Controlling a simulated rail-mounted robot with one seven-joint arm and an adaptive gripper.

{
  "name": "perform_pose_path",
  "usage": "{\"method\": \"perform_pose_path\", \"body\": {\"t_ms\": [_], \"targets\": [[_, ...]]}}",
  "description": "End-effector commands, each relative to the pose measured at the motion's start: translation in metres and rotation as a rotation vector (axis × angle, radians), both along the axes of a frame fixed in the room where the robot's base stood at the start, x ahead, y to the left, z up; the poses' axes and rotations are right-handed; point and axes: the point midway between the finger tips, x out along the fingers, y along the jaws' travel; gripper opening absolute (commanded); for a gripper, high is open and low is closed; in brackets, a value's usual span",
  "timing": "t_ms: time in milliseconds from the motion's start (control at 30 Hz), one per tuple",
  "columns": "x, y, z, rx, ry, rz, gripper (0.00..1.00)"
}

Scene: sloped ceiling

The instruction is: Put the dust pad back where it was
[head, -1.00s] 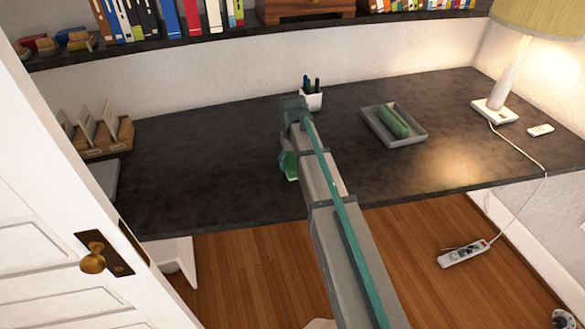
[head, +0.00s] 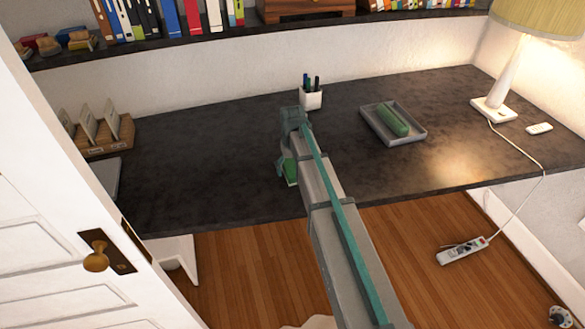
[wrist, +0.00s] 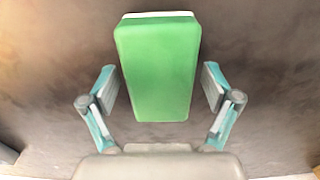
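A green block-shaped pad with a white strip at its far end, which looks like the dust pad (wrist: 158,70), shows in the wrist view between my gripper's fingers. My gripper (wrist: 160,88) is open, with a gap between each finger and the pad's sides. In the head view my gripper (head: 287,168) is over the dark desk near its front edge, partly hidden by my arm. A bit of the green pad (head: 291,174) shows there. I cannot tell whether the pad rests flat on the desk.
A grey tray (head: 408,138) holding a green long object (head: 391,119) lies right of my arm on the desk (head: 210,150). A pen cup (head: 311,98) stands behind my gripper. A lamp (head: 505,75) is at right, a wooden card holder (head: 108,138) at left. The desk's left middle is clear.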

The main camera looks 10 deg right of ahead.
Motion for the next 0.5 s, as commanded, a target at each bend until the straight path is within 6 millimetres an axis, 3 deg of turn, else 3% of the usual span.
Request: {"method": "perform_pose_path", "body": {"t_ms": [267,500], "targets": [[0.000,0.000,0.001,0.000,0.000,0.000,0.89],[0.001,0.000,0.017,0.000,-0.002,0.000,0.89]]}}
